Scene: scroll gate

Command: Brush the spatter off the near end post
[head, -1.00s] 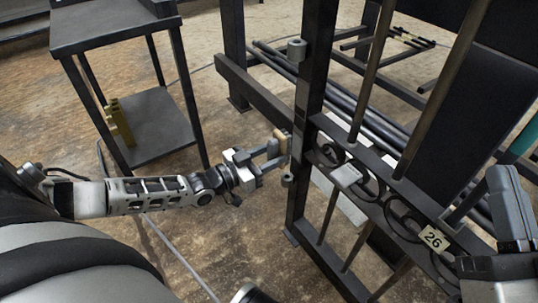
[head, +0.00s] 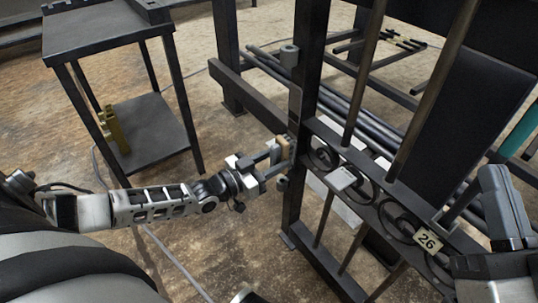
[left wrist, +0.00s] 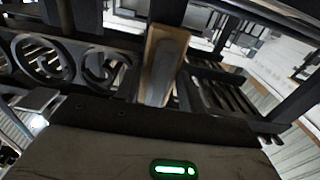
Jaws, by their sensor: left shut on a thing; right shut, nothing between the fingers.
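The gate's dark near end post (head: 310,62) stands upright left of the scrollwork panel. My left gripper (head: 274,160) is shut on a small brush with a tan wooden body (head: 281,143). The brush is at the left side of the post, below the upper hinge knuckle; I cannot tell if it touches. In the left wrist view the tan edge of the brush (left wrist: 152,45) shows behind a grey finger. No spatter can be made out; the brush and gripper hide part of the post. My right gripper (head: 507,207) is shut and empty at the right edge, near the gate.
The gate's scroll panel (head: 375,196) carries a "26" tag (head: 428,240). A dark rail (head: 245,96) runs behind the post. A dark two-shelf stand (head: 150,133) with a brass-coloured piece (head: 112,129) is at the left.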

